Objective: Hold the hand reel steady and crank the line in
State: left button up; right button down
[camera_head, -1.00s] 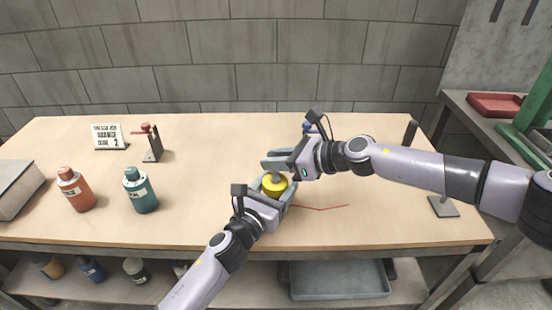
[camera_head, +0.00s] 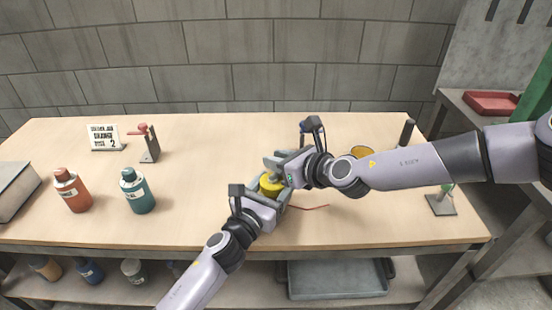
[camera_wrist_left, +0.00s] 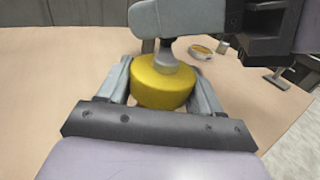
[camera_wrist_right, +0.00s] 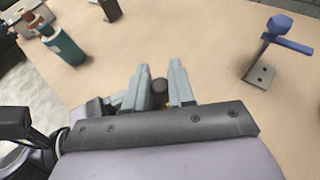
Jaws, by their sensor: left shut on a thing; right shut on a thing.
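The yellow hand reel (camera_head: 270,187) sits near the table's front edge and shows large in the left wrist view (camera_wrist_left: 162,82). My left gripper (camera_head: 272,196) is shut on the reel, one finger on each side of it. My right gripper (camera_head: 278,164) is above the reel and shut on its crank knob, a dark round end (camera_wrist_right: 159,86) between the fingers in the right wrist view. The red line (camera_head: 308,208) lies on the table to the right of the reel. The crank arm is mostly hidden by my right gripper.
An orange bottle (camera_head: 72,190) and a teal bottle (camera_head: 137,191) stand at left. A red-handled bracket (camera_head: 149,143) and a sign (camera_head: 104,136) stand behind them. A blue-topped bracket (camera_wrist_right: 265,60) stands beyond my right gripper. A yellow round item (camera_head: 361,151) lies behind my right arm.

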jog(key=m+t+h, duration=0.1)
jog(key=m+h, duration=0.2)
jog(key=s+m+t+h, duration=0.1)
jog(key=h, duration=0.1)
jog(key=shift+d+m+t, duration=0.3)
jog(key=shift+d+m, duration=0.05)
jog(key=shift+m, duration=0.05)
jog(key=m+h, duration=0.4)
jog(key=s+m+h, duration=0.1)
jog(key=h, duration=0.1)
jog(key=shift+s+d+m+t+h, duration=0.1)
jog(key=shift+d+m+t+h, duration=0.2)
jog(key=shift+d+m+h, duration=0.1)
jog(key=c, duration=1)
grip_release()
jog(key=shift+d, duration=0.1)
jog(key=shift+s, duration=0.1)
jog(key=v, duration=1.2)
jog(key=shift+a+r, duration=0.15)
jog(key=shift+a, duration=0.1)
